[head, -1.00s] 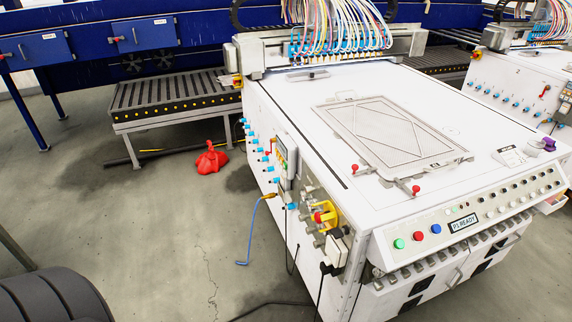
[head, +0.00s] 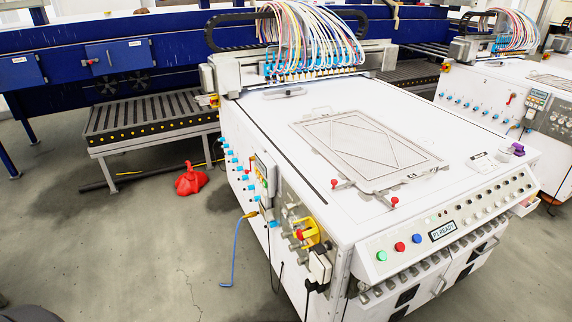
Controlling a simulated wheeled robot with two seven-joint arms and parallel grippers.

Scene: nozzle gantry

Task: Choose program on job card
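A small white card with dark print (head: 478,155) lies on the right side of the white machine's top (head: 262,125); it may be the job card, but its text is too small to read. The sloped control panel (head: 470,222) at the machine's front carries a display (head: 443,231) reading "P1 READY". Left of the display are a green button (head: 382,256), a red button (head: 400,247) and a blue button (head: 417,239). Several dark knobs sit to its right. Neither of my grippers is in view.
A framed plate (head: 365,145) with red-knobbed clamps lies on the machine top. A purple object (head: 517,149) stands near the card. A red cloth-like heap (head: 191,180) and a blue hose (head: 236,250) are left of the machine.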

